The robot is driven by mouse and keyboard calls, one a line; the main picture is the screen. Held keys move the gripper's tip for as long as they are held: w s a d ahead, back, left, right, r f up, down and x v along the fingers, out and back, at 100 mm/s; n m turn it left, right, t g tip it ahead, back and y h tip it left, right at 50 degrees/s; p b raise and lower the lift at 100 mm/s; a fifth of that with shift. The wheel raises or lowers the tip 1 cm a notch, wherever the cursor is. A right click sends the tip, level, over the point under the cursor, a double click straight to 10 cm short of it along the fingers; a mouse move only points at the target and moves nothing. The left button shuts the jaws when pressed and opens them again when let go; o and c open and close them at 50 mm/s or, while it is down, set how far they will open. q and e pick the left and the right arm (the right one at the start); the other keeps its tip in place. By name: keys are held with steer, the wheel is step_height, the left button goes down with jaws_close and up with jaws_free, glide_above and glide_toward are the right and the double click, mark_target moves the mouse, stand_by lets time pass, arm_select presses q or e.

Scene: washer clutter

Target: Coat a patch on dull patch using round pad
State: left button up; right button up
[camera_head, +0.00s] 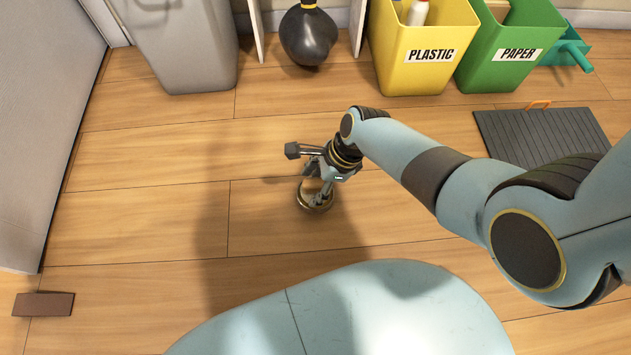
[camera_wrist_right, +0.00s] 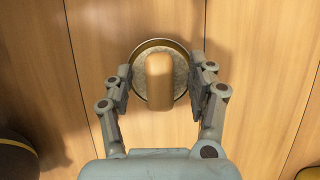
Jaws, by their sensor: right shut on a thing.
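The round pad (camera_head: 314,207) is a disc with a brass-coloured rim, low over or on the wood floor, partly hidden by my gripper in the head view. The wrist view shows its pale round body (camera_wrist_right: 144,88) and an upright tan handle (camera_wrist_right: 159,80). My right gripper (camera_head: 317,193) is shut on the pad, one finger on each side in the wrist view (camera_wrist_right: 162,83). I cannot tell whether the pad touches the floor. No dull patch can be made out on the boards. My left gripper is not in view.
A grey bin (camera_head: 186,50), a dark rounded object (camera_head: 308,36), a yellow PLASTIC bin (camera_head: 424,75) and a green PAPER bin (camera_head: 505,70) line the back. A dark ribbed panel (camera_head: 540,135) lies at right. A brown block (camera_head: 43,304) lies front left. The left-centre floor (camera_head: 140,215) is clear.

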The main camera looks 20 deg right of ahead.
steer(key=shift+f, duration=0.45)
stand_by(0.6)
steer(key=shift+f, duration=0.1)
stand_by(1.3)
